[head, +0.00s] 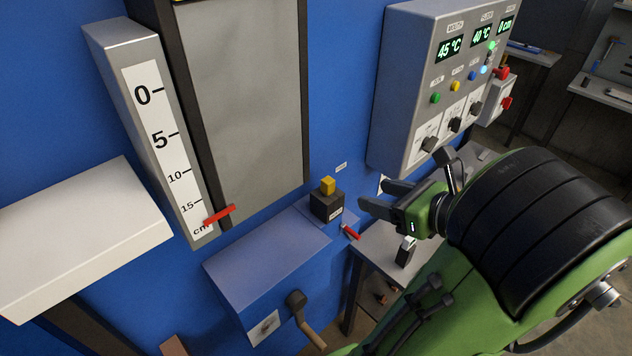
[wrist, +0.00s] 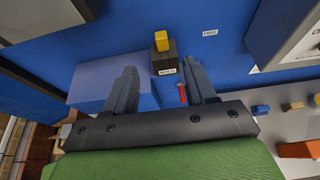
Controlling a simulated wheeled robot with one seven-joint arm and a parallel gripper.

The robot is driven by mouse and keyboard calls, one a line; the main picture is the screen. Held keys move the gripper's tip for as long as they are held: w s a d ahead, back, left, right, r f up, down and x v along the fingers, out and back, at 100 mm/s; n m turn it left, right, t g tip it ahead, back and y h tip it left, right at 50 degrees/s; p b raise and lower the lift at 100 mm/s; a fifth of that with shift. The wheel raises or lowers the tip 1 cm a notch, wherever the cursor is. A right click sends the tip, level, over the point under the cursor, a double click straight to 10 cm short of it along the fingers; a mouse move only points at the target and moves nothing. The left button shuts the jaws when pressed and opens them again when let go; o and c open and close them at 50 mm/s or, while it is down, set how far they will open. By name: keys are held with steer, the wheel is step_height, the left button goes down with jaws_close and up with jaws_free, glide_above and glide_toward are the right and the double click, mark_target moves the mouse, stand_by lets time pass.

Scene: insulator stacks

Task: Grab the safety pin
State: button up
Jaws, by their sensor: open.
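A small red rod (head: 350,231), likely the safety pin, sticks out low beside a black block (head: 327,204) with a yellow top (head: 327,185). In the wrist view the red rod (wrist: 182,94) shows just inside my right finger. The black block (wrist: 165,64) and its yellow top (wrist: 161,40) show between and beyond the fingertips. My gripper (head: 372,194) is open and empty, to the right of the block and above the red rod in the head view. It also shows in the wrist view (wrist: 163,72). I cannot tell whether a finger touches the rod.
A blue box (head: 265,255) with a lever (head: 297,302) is below left. A grey control panel (head: 430,90) with displays and knobs hangs above right. A grey table (head: 385,245) stands below my gripper. A white ledge (head: 80,235) and a centimetre scale (head: 160,140) are at left.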

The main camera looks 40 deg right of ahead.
mark_target(332, 183)
steer(key=b+x, duration=0.5)
steer(key=x, duration=0.4)
steer(key=shift+a+f, duration=0.15)
steer(key=shift+f, duration=0.05)
steer(key=x, duration=0.4)
steer(key=b+x, duration=0.1)
steer(key=x, duration=0.1)
steer(key=shift+w+d+r, duration=0.1)
steer(key=shift+w+d, duration=0.05)
steer(key=shift+d, duration=0.15)
steer(key=shift+c, duration=0.3)
jaws_close()
